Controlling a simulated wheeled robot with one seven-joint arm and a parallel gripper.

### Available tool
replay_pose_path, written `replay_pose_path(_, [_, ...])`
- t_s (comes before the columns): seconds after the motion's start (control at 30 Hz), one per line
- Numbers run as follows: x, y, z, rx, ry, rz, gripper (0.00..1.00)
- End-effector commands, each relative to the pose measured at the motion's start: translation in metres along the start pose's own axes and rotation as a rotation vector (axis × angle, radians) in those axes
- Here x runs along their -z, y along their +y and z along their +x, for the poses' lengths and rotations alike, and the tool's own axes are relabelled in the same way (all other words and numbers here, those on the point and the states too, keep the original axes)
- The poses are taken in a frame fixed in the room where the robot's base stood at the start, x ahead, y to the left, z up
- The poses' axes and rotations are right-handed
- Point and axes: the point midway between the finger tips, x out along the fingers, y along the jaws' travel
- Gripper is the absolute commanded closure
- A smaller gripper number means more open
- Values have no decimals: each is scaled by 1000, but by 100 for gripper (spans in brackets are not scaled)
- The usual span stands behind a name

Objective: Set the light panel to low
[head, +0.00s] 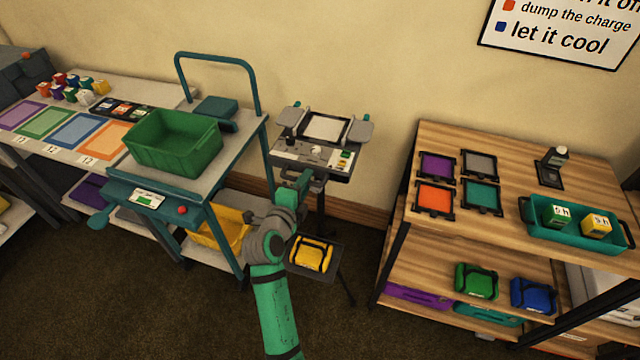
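The light panel (325,128) is a white square in a dark frame, on a grey stand with two side flaps. Below it is a pale control face (300,156) with a light knob, dark marks, and small green and yellow parts at its right end. The knob's setting is too small to read. My arm reaches up from the bottom to the front of this stand. My gripper (303,180) is at the front edge, below the control face. Its fingers are too small and partly hidden, so their opening cannot be told.
Left of the stand is a teal cart (190,190) with a green bin (172,143) and a tall handle. A wooden shelf (520,150) stands right, holding coloured squares and a teal tray (540,236). A yellow case (311,254) sits low beneath the stand.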

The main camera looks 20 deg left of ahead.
Motion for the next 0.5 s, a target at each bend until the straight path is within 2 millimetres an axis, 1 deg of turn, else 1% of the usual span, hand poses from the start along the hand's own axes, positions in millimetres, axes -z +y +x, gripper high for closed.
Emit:
replay_pose_path(0.13, [-8,0,-3,0,-10,-3,80])
replay_pose_path(0.27, [-9,1,-10,0,-11,-4,80])
replay_pose_path(0.37, [-5,1,-22,0,-7,-3,80])
replay_pose_path(0.5, [-1,1,-48,0,0,-1,80])
